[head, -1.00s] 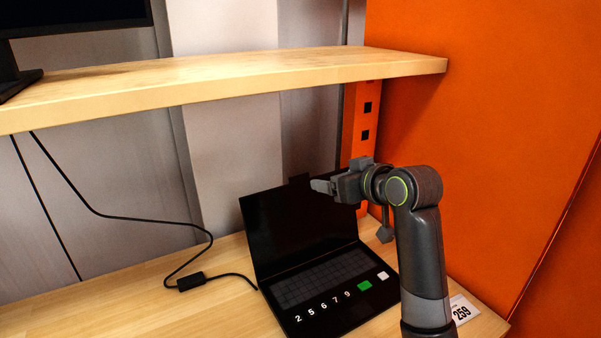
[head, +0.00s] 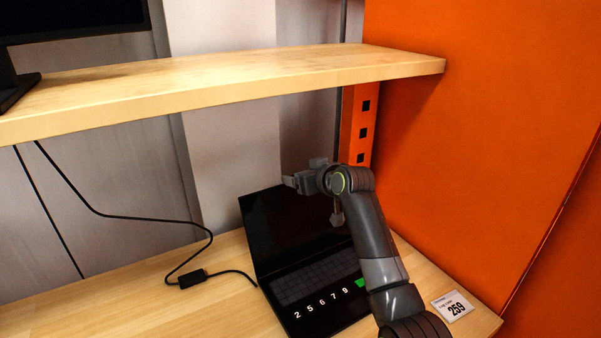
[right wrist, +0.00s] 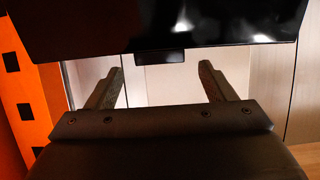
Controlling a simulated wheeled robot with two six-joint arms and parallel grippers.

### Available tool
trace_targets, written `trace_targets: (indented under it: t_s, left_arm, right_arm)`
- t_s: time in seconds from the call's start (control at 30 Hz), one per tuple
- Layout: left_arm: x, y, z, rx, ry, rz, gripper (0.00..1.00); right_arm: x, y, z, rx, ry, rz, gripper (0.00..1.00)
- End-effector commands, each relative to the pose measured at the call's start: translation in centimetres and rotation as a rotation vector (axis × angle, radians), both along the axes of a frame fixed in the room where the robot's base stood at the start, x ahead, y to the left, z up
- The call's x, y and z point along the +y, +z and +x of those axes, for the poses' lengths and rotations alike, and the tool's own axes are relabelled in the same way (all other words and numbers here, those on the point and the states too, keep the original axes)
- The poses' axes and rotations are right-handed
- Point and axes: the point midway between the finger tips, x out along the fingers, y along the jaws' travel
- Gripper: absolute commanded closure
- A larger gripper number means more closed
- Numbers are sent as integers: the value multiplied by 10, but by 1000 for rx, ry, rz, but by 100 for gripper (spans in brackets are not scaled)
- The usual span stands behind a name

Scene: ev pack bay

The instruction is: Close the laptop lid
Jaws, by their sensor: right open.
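A black laptop stands open on the lower wooden bench, its lid (head: 275,220) tilted up and its keyboard base (head: 315,285) flat. The base carries white digits and a green key; my right arm covers its right part. My right gripper (head: 289,181) is at the upper edge of the lid, near its top right. In the right wrist view my right gripper (right wrist: 162,82) is open with two separated fingers and nothing between them. The dark lid (right wrist: 170,25) fills the top of that view, with a small dark tab on its edge. Contact cannot be told. My left gripper is not in view.
A wooden shelf (head: 230,85) runs above the laptop, with a monitor (head: 70,20) at its left. A cable with a black adapter (head: 192,279) lies left of the laptop. An orange wall (head: 480,130) bounds the right. A label card (head: 453,306) marked 259 lies on the bench.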

Motion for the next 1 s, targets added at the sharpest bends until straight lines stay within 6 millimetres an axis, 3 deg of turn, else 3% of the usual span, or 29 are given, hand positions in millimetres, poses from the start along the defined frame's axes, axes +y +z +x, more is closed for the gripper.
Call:
trace_targets:
  t_s: [0.3,0.7,1.0]
  left_arm:
    - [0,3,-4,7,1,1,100]
    - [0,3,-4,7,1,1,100]
    - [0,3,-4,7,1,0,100]
  right_arm:
    - [12,-7,17,-1,1,0,24]
    - [13,-10,20,-1,0,1,24]
    - [13,-10,20,-1,0,1,60]
